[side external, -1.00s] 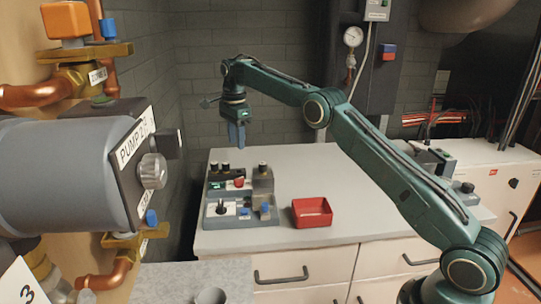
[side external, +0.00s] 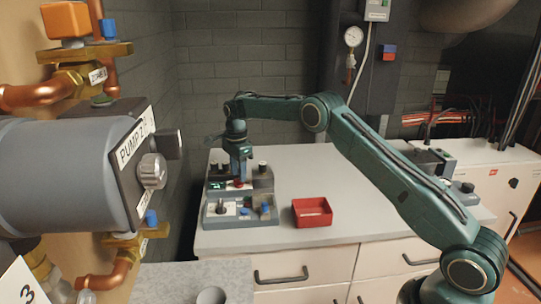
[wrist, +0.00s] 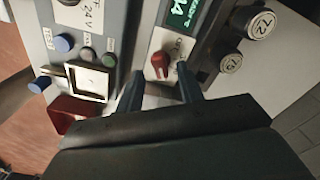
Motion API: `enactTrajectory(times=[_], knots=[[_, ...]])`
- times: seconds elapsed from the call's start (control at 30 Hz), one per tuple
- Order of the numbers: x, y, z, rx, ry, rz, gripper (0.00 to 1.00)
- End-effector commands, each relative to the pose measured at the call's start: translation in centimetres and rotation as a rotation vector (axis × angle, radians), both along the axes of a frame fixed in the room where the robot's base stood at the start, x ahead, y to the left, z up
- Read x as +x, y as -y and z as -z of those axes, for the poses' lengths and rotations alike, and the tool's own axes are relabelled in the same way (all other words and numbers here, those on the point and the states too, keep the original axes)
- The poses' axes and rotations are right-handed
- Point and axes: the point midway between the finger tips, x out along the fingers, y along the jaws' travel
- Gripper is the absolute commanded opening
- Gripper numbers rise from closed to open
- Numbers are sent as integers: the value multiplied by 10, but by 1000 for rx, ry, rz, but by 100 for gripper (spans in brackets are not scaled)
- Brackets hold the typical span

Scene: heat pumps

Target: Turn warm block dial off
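A red dial (wrist: 160,63) sits on a white plate with small markings, beside a lit green display (wrist: 183,12), in the wrist view. In the side view the dial shows small at the gripper's tips (side external: 238,184), on the rear grey control unit (side external: 262,182). I cannot read a warm block label or the dial's setting. In the side view my gripper (side external: 239,170) is low over the unit.
A front control unit (side external: 240,218) carries a black knob and blue buttons. A red tray (side external: 312,212) stands to its right on the pale bench. The bench right of the tray is clear.

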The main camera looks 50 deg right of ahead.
Motion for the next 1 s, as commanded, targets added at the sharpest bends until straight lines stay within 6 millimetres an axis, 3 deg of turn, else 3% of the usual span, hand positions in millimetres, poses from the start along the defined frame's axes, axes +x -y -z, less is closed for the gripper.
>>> enactTrajectory(times=[0.2,0.57,0.6,0.8,1.0], knots=[[0,0,18,0,1,0,37],[0,0,22,0,1,0,37],[0,0,22,0,1,0,35],[0,0,22,0,1,0,0],[0,0,22,0,0,-4,0]])
